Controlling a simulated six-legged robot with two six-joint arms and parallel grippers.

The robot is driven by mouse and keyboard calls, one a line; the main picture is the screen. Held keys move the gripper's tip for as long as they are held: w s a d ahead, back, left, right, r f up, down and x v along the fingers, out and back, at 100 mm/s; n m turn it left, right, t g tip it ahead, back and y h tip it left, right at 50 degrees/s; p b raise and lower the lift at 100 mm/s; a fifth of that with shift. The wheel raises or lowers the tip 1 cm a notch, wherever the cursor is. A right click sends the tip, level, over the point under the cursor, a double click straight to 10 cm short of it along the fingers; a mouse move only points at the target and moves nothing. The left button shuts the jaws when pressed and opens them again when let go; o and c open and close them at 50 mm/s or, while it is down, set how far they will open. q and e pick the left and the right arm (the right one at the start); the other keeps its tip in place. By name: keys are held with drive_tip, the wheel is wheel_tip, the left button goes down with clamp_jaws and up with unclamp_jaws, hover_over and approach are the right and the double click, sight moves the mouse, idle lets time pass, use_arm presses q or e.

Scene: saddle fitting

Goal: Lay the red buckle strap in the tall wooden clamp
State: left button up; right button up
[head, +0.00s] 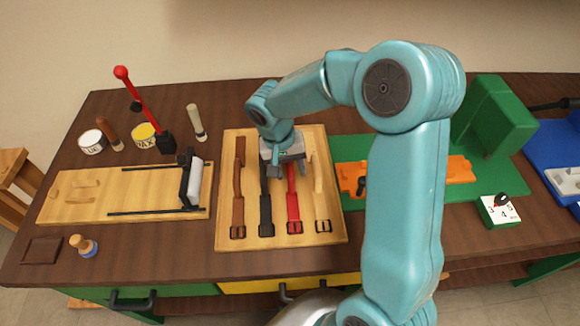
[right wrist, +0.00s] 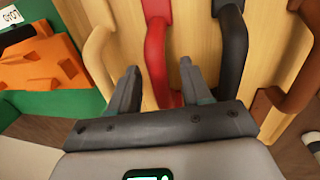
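The red buckle strap (head: 292,205) lies on a light wooden board (head: 275,241), between a black strap (head: 265,210) and a tan strap (head: 320,195), its buckle toward the front. My right gripper (head: 283,163) is over the far part of the straps and hides some of them. In the right wrist view its two fingers (right wrist: 159,75) are apart, with the red strap (right wrist: 158,50) running between them, not clamped. I cannot pick out a tall wooden clamp with certainty. My left gripper is not in view.
A brown strap (head: 239,190) lies left of the black one. Left stands a wooden fixture (head: 80,208) with black rails, then a red-handled lever (head: 135,100) and tins behind. Right are a green press (head: 495,115), an orange piece (head: 450,170) and a dial box (head: 498,211).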

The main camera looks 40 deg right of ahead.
drive_tip(key=shift+w+r, duration=0.15)
drive_tip(key=shift+r, duration=0.25)
wheel_tip(320, 180, up, 15)
drive_tip(key=w+a, duration=0.2)
drive_tip(key=shift+a, duration=0.2)
